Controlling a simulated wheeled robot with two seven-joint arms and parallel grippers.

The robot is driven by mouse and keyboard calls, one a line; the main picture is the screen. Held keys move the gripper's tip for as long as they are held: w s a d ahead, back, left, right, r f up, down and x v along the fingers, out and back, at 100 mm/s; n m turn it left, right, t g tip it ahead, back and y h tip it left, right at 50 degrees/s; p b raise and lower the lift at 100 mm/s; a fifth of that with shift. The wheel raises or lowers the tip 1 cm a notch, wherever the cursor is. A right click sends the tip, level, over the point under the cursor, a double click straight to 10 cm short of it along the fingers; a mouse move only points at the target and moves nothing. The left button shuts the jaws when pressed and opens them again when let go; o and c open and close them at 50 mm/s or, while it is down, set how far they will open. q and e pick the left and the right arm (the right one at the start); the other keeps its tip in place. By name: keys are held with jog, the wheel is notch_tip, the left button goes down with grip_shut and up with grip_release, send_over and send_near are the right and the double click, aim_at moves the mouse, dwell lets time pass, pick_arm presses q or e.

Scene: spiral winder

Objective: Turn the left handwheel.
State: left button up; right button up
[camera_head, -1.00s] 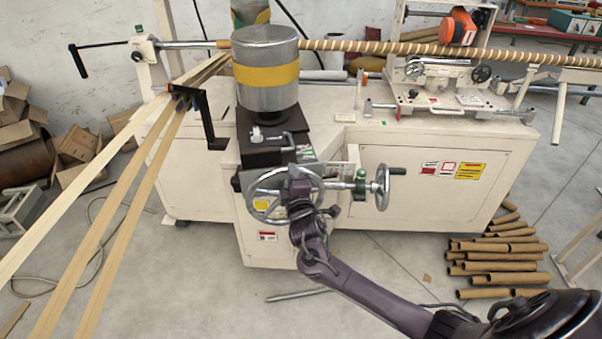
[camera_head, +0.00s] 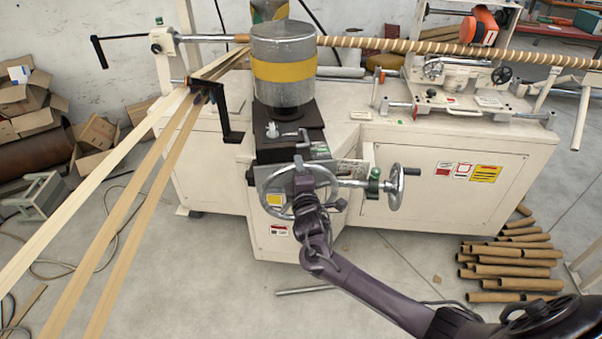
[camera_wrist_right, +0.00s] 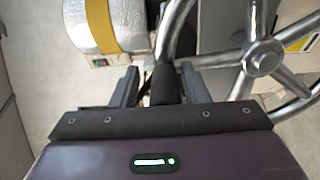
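The left handwheel (camera_head: 265,188) is a large silver spoked wheel on the front of the cream machine. My right gripper (camera_head: 303,170) is in front of it and hides part of its rim and hub. In the right wrist view the handwheel's hub and spokes (camera_wrist_right: 262,57) lie right of the fingers. A dark upright handle (camera_wrist_right: 164,84) stands between the two fingers of the right gripper (camera_wrist_right: 160,78). The fingers are apart, with a gap left of the handle; the right finger is close to it, and contact is unclear. My left gripper is out of view.
A second handwheel (camera_head: 396,187) with a black knob sits just to the right. A metal drum (camera_head: 284,95) with a yellow band stands above. Paper strips (camera_head: 120,215) cross the left side. Cardboard tubes (camera_head: 510,258) lie on the floor at right.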

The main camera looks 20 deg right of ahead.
jog(key=shift+f, duration=0.15)
jog(key=shift+s+a+f, duration=0.15)
jog(key=shift+s, duration=0.45)
jog(key=b+v, duration=0.1)
jog(key=v, duration=0.5)
jog(key=shift+s+a+r, duration=0.2)
jog(key=shift+s+r, duration=0.05)
